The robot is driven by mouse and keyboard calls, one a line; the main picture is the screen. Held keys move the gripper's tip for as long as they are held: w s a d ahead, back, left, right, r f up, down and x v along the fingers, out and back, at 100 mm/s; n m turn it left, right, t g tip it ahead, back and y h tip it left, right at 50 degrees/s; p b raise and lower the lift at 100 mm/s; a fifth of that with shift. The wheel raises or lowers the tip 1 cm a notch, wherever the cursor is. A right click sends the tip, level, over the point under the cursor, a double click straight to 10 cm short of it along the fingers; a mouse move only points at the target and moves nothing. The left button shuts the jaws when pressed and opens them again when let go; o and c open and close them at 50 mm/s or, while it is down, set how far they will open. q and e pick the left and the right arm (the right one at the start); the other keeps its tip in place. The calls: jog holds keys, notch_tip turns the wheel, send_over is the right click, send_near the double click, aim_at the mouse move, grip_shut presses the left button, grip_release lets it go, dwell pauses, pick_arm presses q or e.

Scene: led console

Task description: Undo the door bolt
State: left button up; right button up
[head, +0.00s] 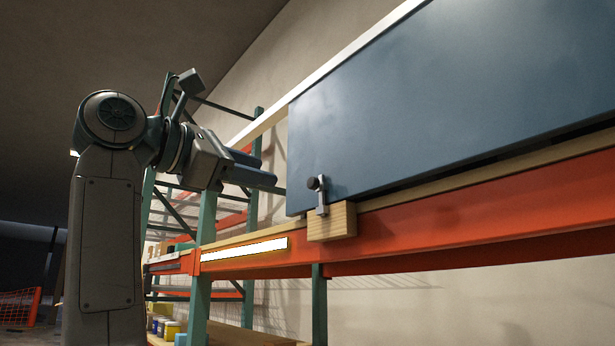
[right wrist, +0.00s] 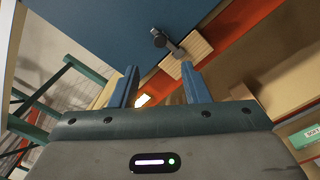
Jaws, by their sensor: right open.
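The door bolt (head: 321,201) is a small metal piece with a dark round knob, at the lower left corner of a blue door panel (head: 450,90). Its lower end reaches down in front of a wooden block (head: 342,221) on the orange beam. In the right wrist view the bolt (right wrist: 168,43) shows at the top, beyond the fingertips. My right gripper (head: 266,170) is to the left of the bolt, apart from it and a little higher in the head view. Its blue fingers are open and empty, as the right wrist view (right wrist: 159,70) shows. My left gripper is not in view.
The orange shelf beam (head: 480,220) runs below the panel, with a white label strip (head: 245,249) at its left. A green rack upright (head: 205,225) stands behind my right gripper. Several small containers (head: 165,327) sit on the low shelf. The space between gripper and bolt looks clear.

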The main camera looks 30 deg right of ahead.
aim_at(311, 181)
jog(key=d+p, duration=0.2)
jog(key=d, duration=0.1)
jog(key=d+p, duration=0.2)
jog(key=d, duration=0.2)
jog(key=w+d+p, duration=0.1)
jog(key=d+p, duration=0.1)
jog(key=d, duration=0.1)
jog(key=shift+d+r+p, duration=0.25)
jog(key=shift+d+p, duration=0.1)
jog(key=shift+a, duration=0.1)
grip_shut()
jog(key=shift+r, duration=0.1)
